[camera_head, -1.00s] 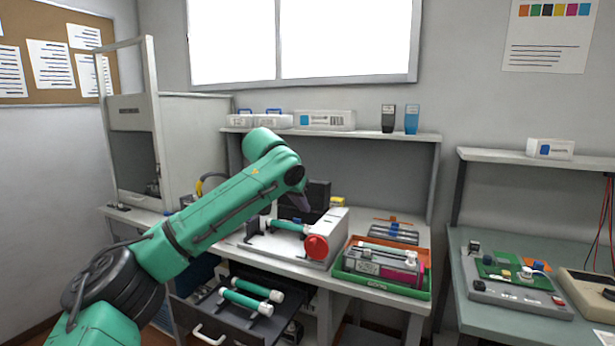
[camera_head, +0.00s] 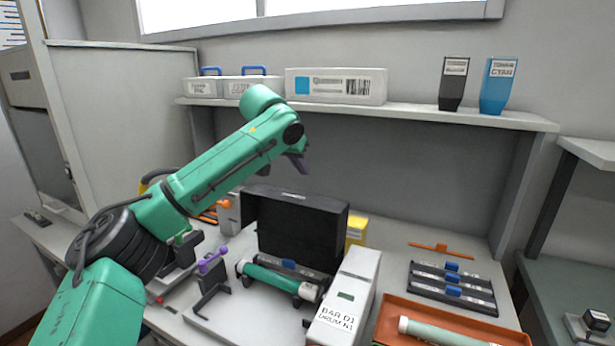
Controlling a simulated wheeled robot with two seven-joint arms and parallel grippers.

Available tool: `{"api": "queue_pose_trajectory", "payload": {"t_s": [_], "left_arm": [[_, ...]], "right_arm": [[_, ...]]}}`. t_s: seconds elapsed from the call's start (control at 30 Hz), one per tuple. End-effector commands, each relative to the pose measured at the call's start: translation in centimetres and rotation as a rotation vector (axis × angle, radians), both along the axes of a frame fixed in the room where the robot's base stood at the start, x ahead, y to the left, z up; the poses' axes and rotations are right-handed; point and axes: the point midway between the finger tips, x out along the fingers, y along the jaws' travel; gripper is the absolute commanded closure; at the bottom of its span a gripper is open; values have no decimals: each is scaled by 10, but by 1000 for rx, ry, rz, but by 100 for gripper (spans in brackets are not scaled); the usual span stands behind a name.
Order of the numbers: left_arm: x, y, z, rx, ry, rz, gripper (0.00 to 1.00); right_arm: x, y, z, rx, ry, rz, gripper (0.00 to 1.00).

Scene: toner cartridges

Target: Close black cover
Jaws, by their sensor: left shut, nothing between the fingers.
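The black cover (camera_head: 302,228) stands raised and open at the back of a light-coloured unit (camera_head: 345,295) labelled "BAR D1 DRUM K1". My right gripper is not in view.
A purple-knobbed dark stand (camera_head: 211,268) is left of the bay. A yellow box (camera_head: 356,232) stands behind the cover on its right. An orange tray (camera_head: 390,318) with a roller and a dark rack (camera_head: 452,287) are at the right. A shelf (camera_head: 400,114) with boxes runs above.

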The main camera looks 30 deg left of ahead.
Motion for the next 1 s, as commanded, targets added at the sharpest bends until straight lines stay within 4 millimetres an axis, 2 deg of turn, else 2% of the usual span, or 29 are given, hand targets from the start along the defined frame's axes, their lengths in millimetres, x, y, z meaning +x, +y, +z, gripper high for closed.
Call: {"api": "queue_pose_trajectory", "payload": {"t_s": [0.17, 0.3, 0.4, 0.67, 0.8, 1.0], "left_arm": [[7, -1, -7, 1, 2, -1, 100], [24, 1, -24, 1, 4, 1, 100], [38, 1, -39, 1, 4, 1, 100], [68, 3, -73, 1, 1, 1, 100], [49, 3, -75, 2, -2, -1, 100], [30, 1, -75, 2, -2, -1, 100]], "right_arm": [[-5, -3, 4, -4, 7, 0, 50], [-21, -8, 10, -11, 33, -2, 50], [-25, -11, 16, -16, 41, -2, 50], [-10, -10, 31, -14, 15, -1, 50], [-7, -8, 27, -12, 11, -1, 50], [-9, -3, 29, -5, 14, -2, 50]]}}
